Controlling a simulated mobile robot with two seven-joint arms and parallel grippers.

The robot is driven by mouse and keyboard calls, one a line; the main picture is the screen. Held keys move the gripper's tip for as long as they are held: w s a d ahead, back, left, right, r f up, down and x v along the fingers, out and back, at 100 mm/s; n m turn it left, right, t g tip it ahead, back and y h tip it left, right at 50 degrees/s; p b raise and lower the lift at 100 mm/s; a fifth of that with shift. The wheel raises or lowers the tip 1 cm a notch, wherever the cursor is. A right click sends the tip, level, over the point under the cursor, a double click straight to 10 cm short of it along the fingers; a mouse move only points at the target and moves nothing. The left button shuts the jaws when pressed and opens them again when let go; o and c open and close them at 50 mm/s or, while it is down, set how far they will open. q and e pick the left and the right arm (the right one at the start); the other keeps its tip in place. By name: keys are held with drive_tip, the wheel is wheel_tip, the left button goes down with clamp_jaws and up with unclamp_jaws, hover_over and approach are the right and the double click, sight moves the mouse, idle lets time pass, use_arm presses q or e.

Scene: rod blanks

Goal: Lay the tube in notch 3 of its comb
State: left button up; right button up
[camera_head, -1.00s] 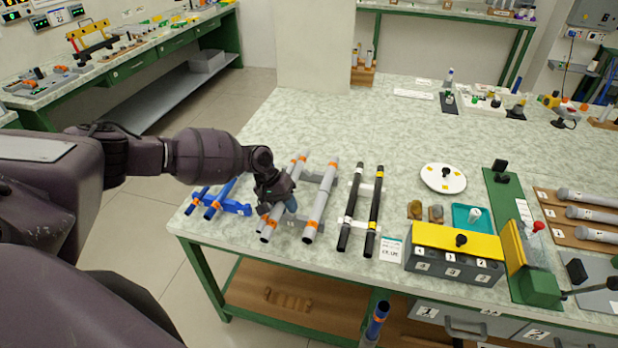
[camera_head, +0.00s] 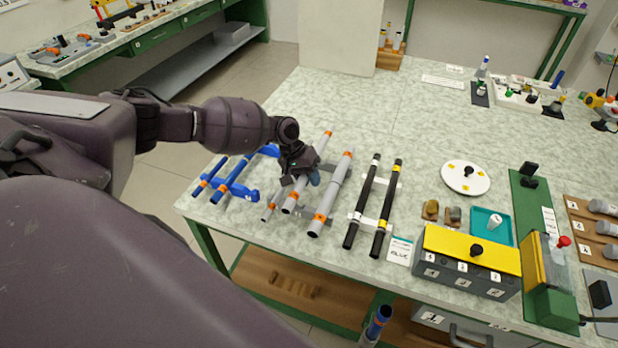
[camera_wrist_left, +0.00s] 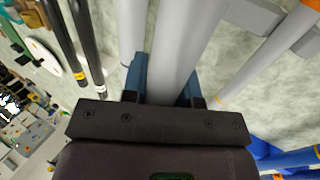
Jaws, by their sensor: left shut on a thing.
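My left gripper (camera_head: 306,180) is shut on a grey tube (camera_head: 293,201) with orange bands, which slants away through its fingers. In the left wrist view the blue fingers (camera_wrist_left: 165,82) close around this tube (camera_wrist_left: 181,35). It looks raised above its neighbours. A thick grey tube (camera_head: 331,192) with orange bands lies to its right, and a thinner grey tube (camera_head: 273,207) lies to its left. A grey comb (camera_wrist_left: 250,15) shows under the tubes in the left wrist view. Its notch numbers are not readable, and the gripper and tubes hide part of it. My right gripper is not in view.
A blue comb (camera_head: 245,194) with blue tubes stands at the left. Black tubes (camera_head: 362,200) lie on a white comb to the right. Farther right are a card (camera_head: 400,250), a yellow-topped box (camera_head: 470,250) and a white disc (camera_head: 465,177). The table behind the tubes is clear.

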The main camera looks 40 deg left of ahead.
sight(313, 202)
use_arm(q)
wheel_tip(313, 202, down, 3)
drive_tip(key=shift+f+b, duration=0.15)
drive_tip(key=shift+b, duration=0.6)
drive_tip(key=shift+f+b, duration=0.4)
drive_tip(key=shift+f, duration=0.2)
drive_tip(key=shift+f+b, duration=0.3)
drive_tip(key=shift+f, duration=0.25)
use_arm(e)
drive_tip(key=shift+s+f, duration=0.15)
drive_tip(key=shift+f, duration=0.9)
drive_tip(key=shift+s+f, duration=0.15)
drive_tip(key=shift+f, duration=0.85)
use_arm(q)
drive_tip(key=shift+f, duration=0.45)
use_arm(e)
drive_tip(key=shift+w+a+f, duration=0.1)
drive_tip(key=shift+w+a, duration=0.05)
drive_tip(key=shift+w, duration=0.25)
use_arm(q)
drive_tip(key=shift+f+b, duration=0.15)
drive_tip(key=shift+b, duration=0.2)
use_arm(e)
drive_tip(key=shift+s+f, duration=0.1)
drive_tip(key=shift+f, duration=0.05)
